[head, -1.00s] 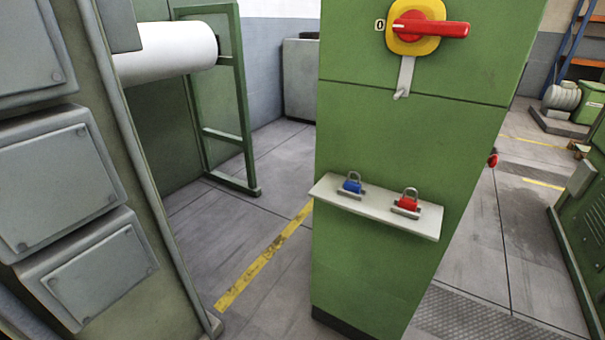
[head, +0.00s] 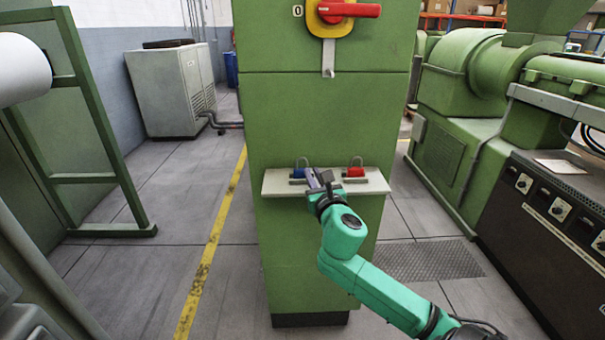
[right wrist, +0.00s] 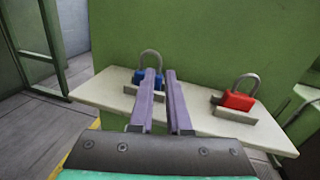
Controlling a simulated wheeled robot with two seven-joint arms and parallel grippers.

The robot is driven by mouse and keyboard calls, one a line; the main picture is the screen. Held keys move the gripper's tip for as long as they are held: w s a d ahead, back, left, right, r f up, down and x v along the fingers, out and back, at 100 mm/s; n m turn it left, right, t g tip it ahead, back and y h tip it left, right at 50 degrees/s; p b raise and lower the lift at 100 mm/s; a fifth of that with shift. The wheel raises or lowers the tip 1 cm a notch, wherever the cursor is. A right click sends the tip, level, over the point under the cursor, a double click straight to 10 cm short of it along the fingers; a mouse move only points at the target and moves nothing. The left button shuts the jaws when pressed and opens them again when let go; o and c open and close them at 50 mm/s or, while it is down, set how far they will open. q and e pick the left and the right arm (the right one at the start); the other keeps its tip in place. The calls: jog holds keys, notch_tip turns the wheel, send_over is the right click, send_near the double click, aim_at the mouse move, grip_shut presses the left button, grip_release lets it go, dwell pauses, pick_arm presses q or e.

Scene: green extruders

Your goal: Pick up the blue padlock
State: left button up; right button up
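The blue padlock (head: 298,172) stands on a small white shelf (head: 375,184) fixed to the green cabinet, its shackle pointing up. In the right wrist view the blue padlock (right wrist: 139,77) is behind the left finger, partly hidden by it, with a low grey holder in front. My right gripper (head: 318,180) is over the shelf's front, just right of the blue padlock. In the right wrist view the fingers of my right gripper (right wrist: 161,74) are apart with a narrow gap and nothing between them. My left gripper is not in view.
A red padlock (head: 355,169) stands on the shelf's right part, in its own holder (right wrist: 233,115). Above is a red rotary handle (head: 348,10) on a yellow plate. Green machinery (head: 465,75) is at right; a green frame (head: 90,125) is at left.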

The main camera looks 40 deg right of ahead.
aim_at(307, 164)
jog(key=p+x, duration=0.1)
jog(key=x, duration=0.7)
jog(key=shift+w+d+f, duration=0.1)
jog(key=shift+w+d, duration=0.1)
jog(key=shift+w, duration=0.1)
jog(key=shift+w+d+f, duration=0.1)
jog(key=shift+w+f, duration=0.05)
jog(key=shift+w, duration=0.35)
jog(key=shift+s, duration=0.2)
grip_shut()
